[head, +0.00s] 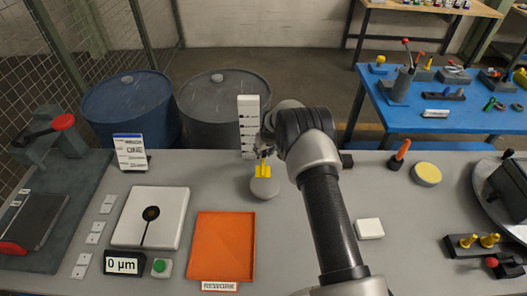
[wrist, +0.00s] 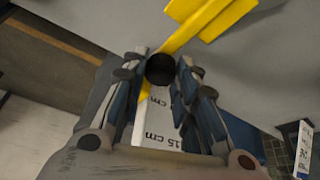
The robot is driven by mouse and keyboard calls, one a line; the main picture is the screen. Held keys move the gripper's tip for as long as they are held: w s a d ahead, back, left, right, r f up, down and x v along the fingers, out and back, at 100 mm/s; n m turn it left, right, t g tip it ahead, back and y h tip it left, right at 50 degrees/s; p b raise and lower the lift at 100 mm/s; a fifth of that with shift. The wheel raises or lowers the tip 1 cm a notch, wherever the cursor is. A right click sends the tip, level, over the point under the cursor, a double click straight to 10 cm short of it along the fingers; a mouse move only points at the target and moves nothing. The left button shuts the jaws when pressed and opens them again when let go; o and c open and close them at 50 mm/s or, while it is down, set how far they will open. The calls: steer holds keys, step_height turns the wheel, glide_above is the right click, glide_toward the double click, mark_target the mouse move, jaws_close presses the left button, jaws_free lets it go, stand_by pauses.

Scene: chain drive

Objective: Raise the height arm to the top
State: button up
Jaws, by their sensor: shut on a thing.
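The height arm is a yellow piece (head: 263,170) in the head view, low in front of a white upright scale (head: 249,108). A grey round base (head: 265,188) shows just below it. In the wrist view the yellow arm (wrist: 215,20) runs up to the right from a round black knob (wrist: 160,68). My gripper (head: 264,150) is beside the lower part of the scale. In the wrist view my gripper (wrist: 161,72) is shut on the black knob, with a finger on each side. The scale (wrist: 158,118) shows between the fingers, marked "15 cm". My wrist hides part of the scale's right side.
An orange rework mat (head: 226,243), a white plate with a dial (head: 150,217) and a readout box (head: 123,263) lie at left front. A red-handled tool (head: 400,153) and yellow disc (head: 426,174) stand at right. Two drums (head: 225,108) stand behind the bench.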

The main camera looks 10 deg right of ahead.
steer(key=shift+r, duration=0.1)
jaws_close()
step_height(320, 180, up, 21)
steer(key=p, duration=0.5)
steer(key=o, duration=1)
jaws_free()
steer(key=shift+o, duration=0.2)
step_height(320, 180, up, 11)
glide_above(264, 153)
steer(key=s, duration=0.5)
steer(key=shift+w+d, duration=0.25)
steer(key=shift+d, duration=0.1)
